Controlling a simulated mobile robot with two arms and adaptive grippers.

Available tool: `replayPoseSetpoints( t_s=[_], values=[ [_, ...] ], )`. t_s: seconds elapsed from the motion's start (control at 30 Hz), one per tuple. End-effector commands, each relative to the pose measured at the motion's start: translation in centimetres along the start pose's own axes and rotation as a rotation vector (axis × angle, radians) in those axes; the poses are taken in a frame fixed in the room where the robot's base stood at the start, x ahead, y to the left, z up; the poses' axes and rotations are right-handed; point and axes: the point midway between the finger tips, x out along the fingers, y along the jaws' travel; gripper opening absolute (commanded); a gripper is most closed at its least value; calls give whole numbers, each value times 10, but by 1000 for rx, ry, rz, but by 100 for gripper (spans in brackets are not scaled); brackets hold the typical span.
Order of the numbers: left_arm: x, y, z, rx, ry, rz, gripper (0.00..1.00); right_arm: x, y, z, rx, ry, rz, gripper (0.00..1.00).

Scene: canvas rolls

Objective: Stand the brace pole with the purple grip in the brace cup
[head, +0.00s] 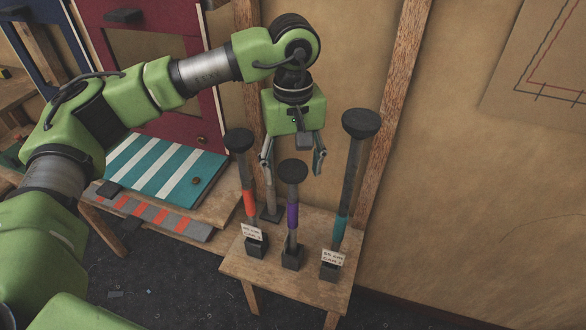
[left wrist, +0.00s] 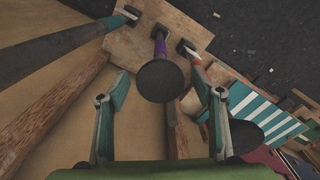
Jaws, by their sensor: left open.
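The brace pole with the purple grip (head: 292,216) stands upright in a dark block on a small wooden table, its round black head uppermost. My left gripper (head: 293,166) is open and points down above the table, its fingers apart on either side of that head. In the left wrist view the pole's head (left wrist: 160,82) shows between the open fingers (left wrist: 159,76), with the purple grip beyond it. I see no clear contact. My right gripper is out of view.
A pole with an orange grip (head: 249,203) stands left and a taller teal-gripped pole (head: 341,229) right, both close by, with white labels at their blocks. The small table (head: 308,283) stands near the wall. A striped teal panel (head: 160,172) lies at left.

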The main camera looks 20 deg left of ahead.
Motion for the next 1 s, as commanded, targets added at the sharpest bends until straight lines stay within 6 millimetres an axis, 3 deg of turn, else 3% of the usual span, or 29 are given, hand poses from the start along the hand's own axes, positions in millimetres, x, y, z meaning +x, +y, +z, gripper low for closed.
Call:
replayPoseSetpoints(
  t_s=[0.5,0.7,1.0],
  values=[
    [-98,0,0,0,2,2,60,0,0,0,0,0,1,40],
    [-112,0,0,1,1,0,60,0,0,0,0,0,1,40],
    [-113,0,0,1,1,0,60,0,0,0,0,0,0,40]
  ],
)
